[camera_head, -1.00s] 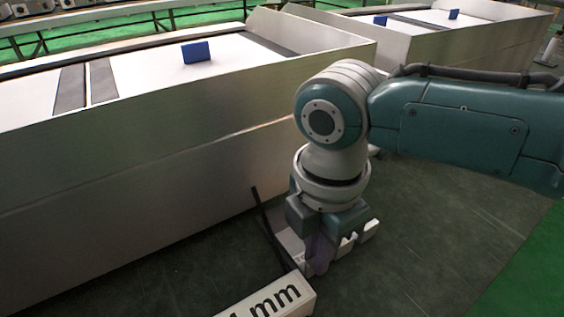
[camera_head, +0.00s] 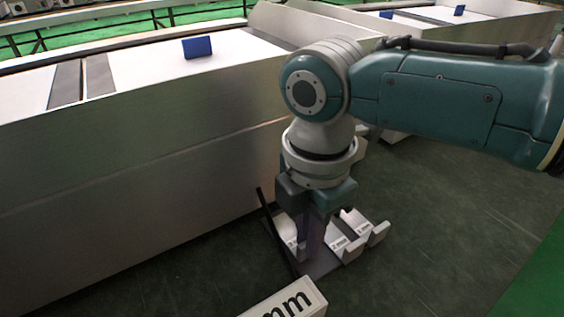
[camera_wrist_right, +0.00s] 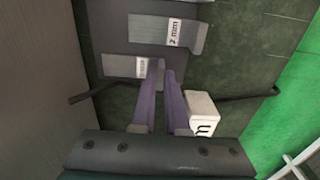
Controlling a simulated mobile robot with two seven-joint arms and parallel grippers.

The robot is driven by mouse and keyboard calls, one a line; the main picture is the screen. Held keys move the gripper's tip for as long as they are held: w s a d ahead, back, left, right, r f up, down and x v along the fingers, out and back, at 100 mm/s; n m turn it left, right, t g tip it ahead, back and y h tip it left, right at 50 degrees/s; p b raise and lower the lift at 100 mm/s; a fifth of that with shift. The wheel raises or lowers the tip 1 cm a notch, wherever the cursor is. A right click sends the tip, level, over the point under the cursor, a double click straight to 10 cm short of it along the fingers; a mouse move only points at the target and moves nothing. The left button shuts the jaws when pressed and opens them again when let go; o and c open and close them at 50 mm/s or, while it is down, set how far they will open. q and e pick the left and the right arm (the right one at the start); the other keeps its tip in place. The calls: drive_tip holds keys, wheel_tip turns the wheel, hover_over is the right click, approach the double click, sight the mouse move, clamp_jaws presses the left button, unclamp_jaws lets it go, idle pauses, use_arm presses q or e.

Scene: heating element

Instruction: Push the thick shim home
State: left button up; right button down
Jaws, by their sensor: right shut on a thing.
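My right gripper (camera_head: 308,250) points down at the floor beside the long metal housing, its purple fingers close together. It also shows in the wrist view (camera_wrist_right: 163,72). Its tips meet a grey shim (camera_wrist_right: 118,66) with a small white label, and its grip on that shim is mostly hidden by the fingers. A second grey shim (camera_wrist_right: 152,30), labelled 2 mm, lies parallel to it, clear of the fingers. In the head view white-ended shims with labels (camera_head: 346,245) show right of the fingers. I cannot tell which shim is the thick one. My left gripper is not in view.
A white block (camera_head: 290,300) marked "mm" stands at the bottom; it also shows beside the right finger in the wrist view (camera_wrist_right: 202,104). The metal housing (camera_head: 130,180) walls off the left. Floor on the right is clear.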

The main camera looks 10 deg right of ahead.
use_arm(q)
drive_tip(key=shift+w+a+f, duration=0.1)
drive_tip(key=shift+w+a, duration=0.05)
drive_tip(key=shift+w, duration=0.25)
use_arm(e)
drive_tip(key=shift+w+a, duration=0.15)
drive_tip(key=shift+w, duration=0.35)
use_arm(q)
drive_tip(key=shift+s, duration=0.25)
use_arm(e)
drive_tip(key=shift+s, duration=0.25)
drive_tip(key=c, duration=0.9)
unclamp_jaws()
use_arm(q)
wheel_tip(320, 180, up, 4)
drive_tip(key=p, duration=0.4)
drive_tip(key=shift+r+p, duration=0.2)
drive_tip(key=shift+p, duration=0.1)
use_arm(e)
wheel_tip(320, 180, up, 10)
